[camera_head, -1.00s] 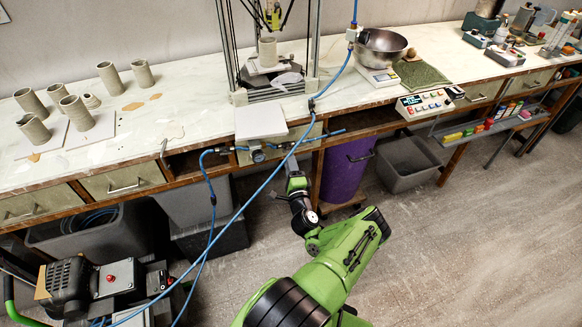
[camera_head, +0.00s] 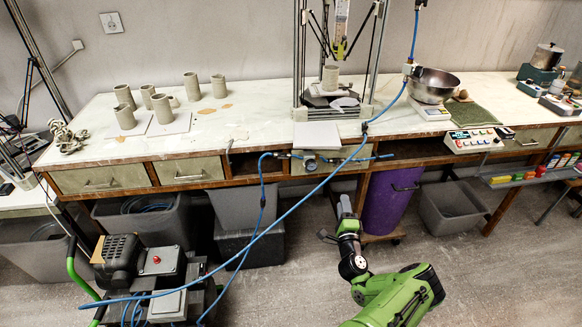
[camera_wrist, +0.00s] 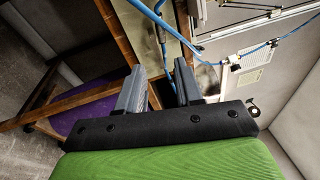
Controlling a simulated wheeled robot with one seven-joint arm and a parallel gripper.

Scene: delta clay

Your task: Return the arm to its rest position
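My green and black arm (camera_head: 395,300) reaches up from the bottom right of the head view. My gripper (camera_head: 345,205) is at its end, in front of the bench's lower front, just left of the purple bin. In the wrist view my gripper (camera_wrist: 161,66) shows two grey fingers spread apart with nothing held between them. Beyond them are the bench's wooden frame and blue hose, seen tilted.
The long workbench (camera_head: 255,110) holds clay cups (camera_head: 125,117), a delta printer frame (camera_head: 299,60) and a steel bowl (camera_head: 433,84). The purple bin (camera_head: 390,200) stands under it. A blue hose (camera_head: 280,220) crosses to the compressor (camera_head: 120,258). Floor at right is open.

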